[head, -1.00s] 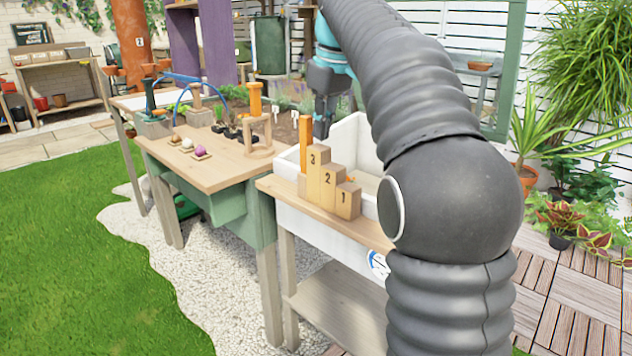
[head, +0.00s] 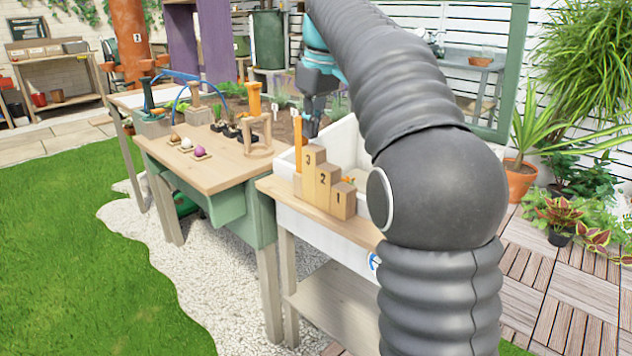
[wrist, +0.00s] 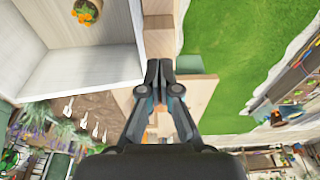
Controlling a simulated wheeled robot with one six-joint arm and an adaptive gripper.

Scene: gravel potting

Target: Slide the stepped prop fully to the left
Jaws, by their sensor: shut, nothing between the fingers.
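The stepped prop (head: 324,184) is a light wooden stair of blocks marked 3, 2 and 1, tallest at the left. It stands upright on the wooden front ledge of a white trough. In the wrist view my gripper (wrist: 160,66) is shut and empty, pointing toward the ledge. Wooden blocks, seemingly the prop (wrist: 158,24), lie just beyond the fingertips. I cannot tell whether they touch.
The white trough (head: 287,166) lies behind the prop, with an orange item in a pot (wrist: 86,11) inside. Grass lies below.

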